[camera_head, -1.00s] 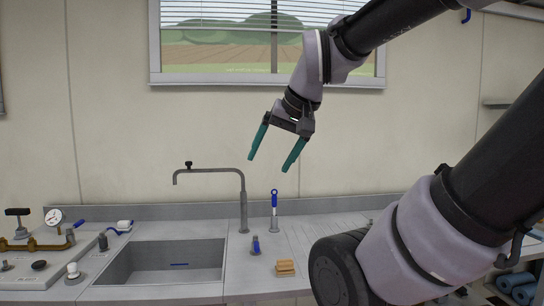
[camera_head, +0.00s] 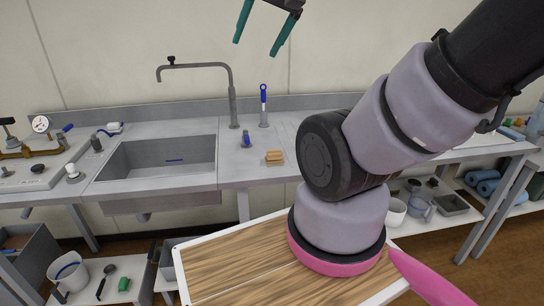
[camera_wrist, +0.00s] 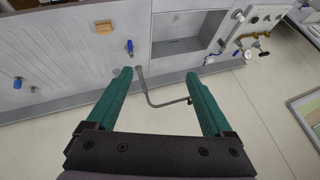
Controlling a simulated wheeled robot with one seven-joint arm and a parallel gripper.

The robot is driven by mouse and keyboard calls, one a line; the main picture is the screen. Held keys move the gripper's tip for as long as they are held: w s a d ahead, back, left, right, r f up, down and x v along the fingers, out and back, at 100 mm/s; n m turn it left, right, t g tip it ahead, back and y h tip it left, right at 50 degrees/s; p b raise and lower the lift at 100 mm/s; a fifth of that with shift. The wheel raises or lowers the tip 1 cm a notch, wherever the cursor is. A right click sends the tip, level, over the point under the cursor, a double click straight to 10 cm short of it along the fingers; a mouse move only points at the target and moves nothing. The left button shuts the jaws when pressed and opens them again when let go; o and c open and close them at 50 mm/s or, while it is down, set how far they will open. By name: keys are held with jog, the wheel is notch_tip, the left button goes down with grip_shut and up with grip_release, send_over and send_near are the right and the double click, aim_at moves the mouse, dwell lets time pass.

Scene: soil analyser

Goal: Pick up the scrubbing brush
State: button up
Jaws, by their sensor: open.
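A small tan block (camera_head: 275,157), which looks like a wooden scrubbing brush, lies on the grey counter right of the sink. It also shows near the top of the wrist view (camera_wrist: 103,27). A blue-handled tool (camera_head: 264,105), possibly a long-handled brush, stands upright near the wall behind it. I cannot tell for certain which is the scrubbing brush. My gripper (camera_head: 256,46) is at the top edge of the head view, high above the counter, partly cut off. In the wrist view its teal fingers (camera_wrist: 159,74) are wide apart with nothing held between them.
The sink (camera_head: 160,158) and tall bent tap (camera_head: 232,92) stand left of the block. A small blue-topped fitting (camera_head: 246,141) is close behind it. A gauge (camera_head: 40,124) and brass pipework are at far left. The counter just right of the block looks clear.

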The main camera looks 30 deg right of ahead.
dwell(0.3)
jog(key=shift+o, duration=0.5)
jog(key=shift+w, duration=0.1)
jog(key=m+g+h, duration=0.2)
jog(key=m+g, duration=0.5)
jog(key=m, duration=1)
send_over(275, 151)
jog(key=a, duration=0.1)
jog(key=f, duration=2.9)
jog(key=shift+s+a+f, duration=0.15)
jog(key=shift+s+f, duration=0.1)
jog(key=f, duration=0.5)
jog(key=shift+d+f, duration=0.2)
jog(key=shift+f, duration=0.1)
jog(key=f, duration=0.4)
jog(key=shift+w+d+f, duration=0.25)
jog(key=shift+d+f, duration=0.1)
jog(key=shift+f, duration=0.55)
grip_shut()
